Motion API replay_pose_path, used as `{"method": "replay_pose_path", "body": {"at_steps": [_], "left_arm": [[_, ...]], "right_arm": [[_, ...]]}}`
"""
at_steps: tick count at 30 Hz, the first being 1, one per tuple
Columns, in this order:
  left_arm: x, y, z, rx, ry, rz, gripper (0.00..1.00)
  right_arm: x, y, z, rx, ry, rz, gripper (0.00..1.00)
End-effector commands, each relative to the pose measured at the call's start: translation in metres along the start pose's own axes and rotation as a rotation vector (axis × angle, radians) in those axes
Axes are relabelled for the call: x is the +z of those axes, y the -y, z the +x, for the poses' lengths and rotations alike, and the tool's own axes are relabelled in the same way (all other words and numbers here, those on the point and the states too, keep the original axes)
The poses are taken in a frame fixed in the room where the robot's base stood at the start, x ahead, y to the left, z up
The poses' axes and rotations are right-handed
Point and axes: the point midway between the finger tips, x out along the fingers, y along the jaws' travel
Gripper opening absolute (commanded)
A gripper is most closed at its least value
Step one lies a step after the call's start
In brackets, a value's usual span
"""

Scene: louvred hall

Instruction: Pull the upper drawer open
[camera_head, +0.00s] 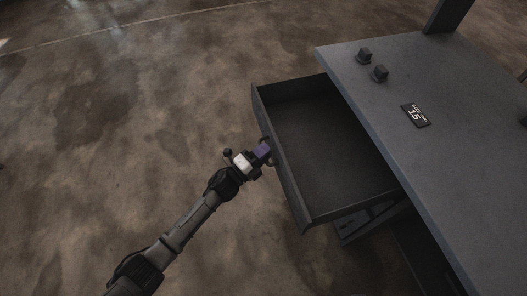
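The upper drawer (325,150) is dark grey and stands pulled out from under the grey workbench top. Its inside is bare and empty. My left gripper (265,150) is at the outer face of the drawer front, near its middle, where the handle (268,141) partly shows. The fingertips are small and dark against the handle, so I cannot tell whether they are closed on it. My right gripper is not in view.
A lower drawer front (352,226) shows below the open drawer. The brown stained floor to the left is clear.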

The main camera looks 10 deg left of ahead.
Motion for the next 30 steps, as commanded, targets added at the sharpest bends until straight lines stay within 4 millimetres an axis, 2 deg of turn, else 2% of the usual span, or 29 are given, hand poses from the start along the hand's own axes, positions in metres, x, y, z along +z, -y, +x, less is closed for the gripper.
{"method": "replay_pose_path", "body": {"at_steps": [7,11,24,30], "left_arm": [[0.0,0.0,-0.002,0.001,0.001,0.0,0.22],[0.0,0.0,-0.013,0.003,0.002,-0.001,0.22],[0.0,0.0,-0.096,0.003,0.002,-0.002,0.22],[0.0,0.0,-0.123,0.002,0.002,-0.001,0.22]], "right_arm": [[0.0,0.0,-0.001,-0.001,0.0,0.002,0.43],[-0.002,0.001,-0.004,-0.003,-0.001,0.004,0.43],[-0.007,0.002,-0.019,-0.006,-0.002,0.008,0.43],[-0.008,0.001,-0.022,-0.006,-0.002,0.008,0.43]]}}
